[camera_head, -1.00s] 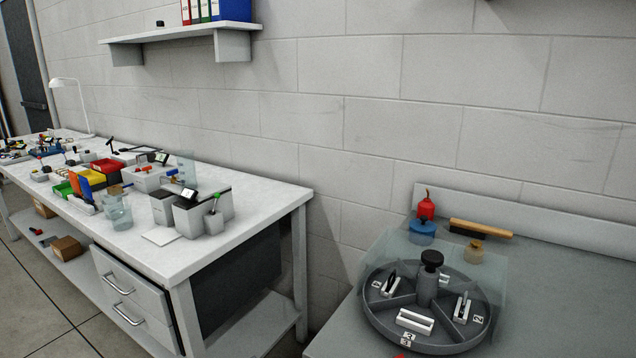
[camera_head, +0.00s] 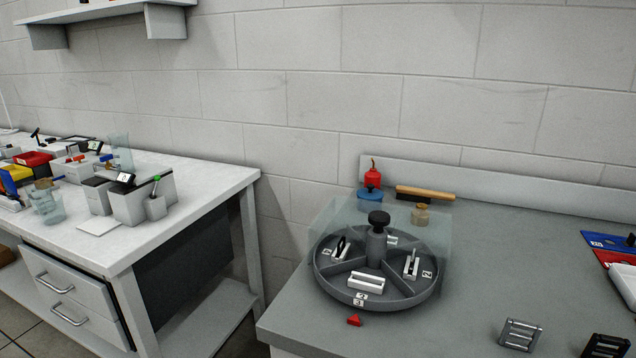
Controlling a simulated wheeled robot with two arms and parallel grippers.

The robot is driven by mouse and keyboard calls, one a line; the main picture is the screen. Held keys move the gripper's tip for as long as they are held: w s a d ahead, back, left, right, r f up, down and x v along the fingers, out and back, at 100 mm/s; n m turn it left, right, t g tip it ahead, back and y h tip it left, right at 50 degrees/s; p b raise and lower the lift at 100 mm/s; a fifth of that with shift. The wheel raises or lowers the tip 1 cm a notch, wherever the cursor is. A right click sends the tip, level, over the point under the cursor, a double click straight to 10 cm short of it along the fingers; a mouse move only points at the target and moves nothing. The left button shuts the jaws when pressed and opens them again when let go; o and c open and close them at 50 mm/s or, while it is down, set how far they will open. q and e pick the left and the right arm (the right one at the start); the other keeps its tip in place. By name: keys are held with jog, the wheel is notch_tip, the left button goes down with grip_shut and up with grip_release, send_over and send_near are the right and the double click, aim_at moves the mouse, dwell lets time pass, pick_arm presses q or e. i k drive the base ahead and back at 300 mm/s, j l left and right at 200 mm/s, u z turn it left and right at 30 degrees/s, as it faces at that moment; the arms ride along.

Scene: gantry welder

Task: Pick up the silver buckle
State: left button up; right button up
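A silver buckle (camera_head: 520,335) with parallel bars lies on the grey bench top (camera_head: 480,265) near its front edge, at the lower right. A similar black buckle (camera_head: 606,347) lies to its right, partly cut off by the picture's bottom edge. Neither of my grippers is in view.
A round grey divided tray (camera_head: 345,288) with a black knob and a clear cover stands left of the buckles. A red pointer (camera_head: 354,320) is in front of it. A white workbench (camera_head: 190,210) is at left.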

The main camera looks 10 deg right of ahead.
aim_at(538, 329)
jog(key=k+z, duration=0.25)
jog(key=k, duration=0.15)
jog(key=i+z, duration=0.15)
jog(key=z, duration=0.2)
jog(key=i+z, duration=0.1)
jog(key=z, duration=0.3)
jog(key=i+j+z, duration=0.1)
jog(key=z, duration=0.25)
